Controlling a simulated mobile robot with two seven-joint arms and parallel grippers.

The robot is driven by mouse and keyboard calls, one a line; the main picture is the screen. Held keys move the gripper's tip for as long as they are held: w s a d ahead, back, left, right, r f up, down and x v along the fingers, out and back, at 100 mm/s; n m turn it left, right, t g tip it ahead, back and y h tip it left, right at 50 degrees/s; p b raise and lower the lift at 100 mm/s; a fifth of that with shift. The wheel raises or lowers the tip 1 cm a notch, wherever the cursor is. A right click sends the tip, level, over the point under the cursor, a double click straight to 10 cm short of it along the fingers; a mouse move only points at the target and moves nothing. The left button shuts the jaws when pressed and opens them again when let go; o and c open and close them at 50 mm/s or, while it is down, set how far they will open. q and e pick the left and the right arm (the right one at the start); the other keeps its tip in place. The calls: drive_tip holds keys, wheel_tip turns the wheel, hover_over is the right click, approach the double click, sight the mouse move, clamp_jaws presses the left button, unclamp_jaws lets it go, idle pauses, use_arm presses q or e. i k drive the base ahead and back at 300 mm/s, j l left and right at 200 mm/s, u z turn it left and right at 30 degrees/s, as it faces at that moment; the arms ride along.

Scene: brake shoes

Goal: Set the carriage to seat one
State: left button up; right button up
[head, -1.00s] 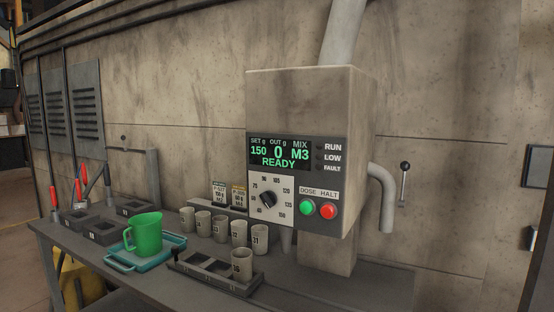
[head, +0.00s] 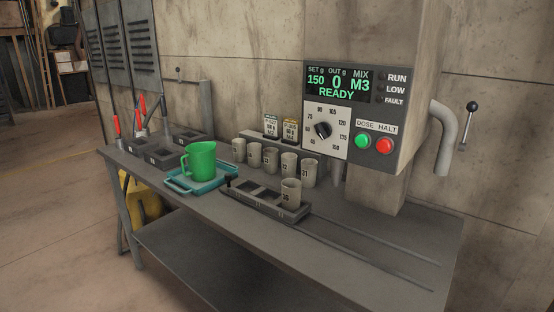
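The carriage (head: 262,206) is a dark, low tray with a row of square seats, standing at the left end of two thin rails (head: 365,258) on the bench. A small black knob (head: 228,181) rises from its left end. A grey cup (head: 291,192), marked with what looks like 30, stands upright in its right-hand seat. The other seats I can see look empty. The seat labels on the front are too small to read surely. The dispensing machine (head: 405,60) stands behind and to the right, its display reading READY. Neither gripper is in view.
A green jug (head: 200,160) stands on a teal tray (head: 178,184) left of the carriage. Several grey cups (head: 271,159) stand behind it. Dark boxes (head: 160,152) and red-handled tools are at the bench's left end. The bench top (head: 400,225) along the rails is clear.

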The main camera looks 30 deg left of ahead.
sight(264, 197)
drive_tip(key=i+j, duration=0.1)
drive_tip(key=j, duration=0.4)
drive_tip(key=i+j, duration=0.1)
drive_tip(key=j, duration=0.4)
drive_tip(key=i+j, duration=0.1)
drive_tip(key=j, duration=0.4)
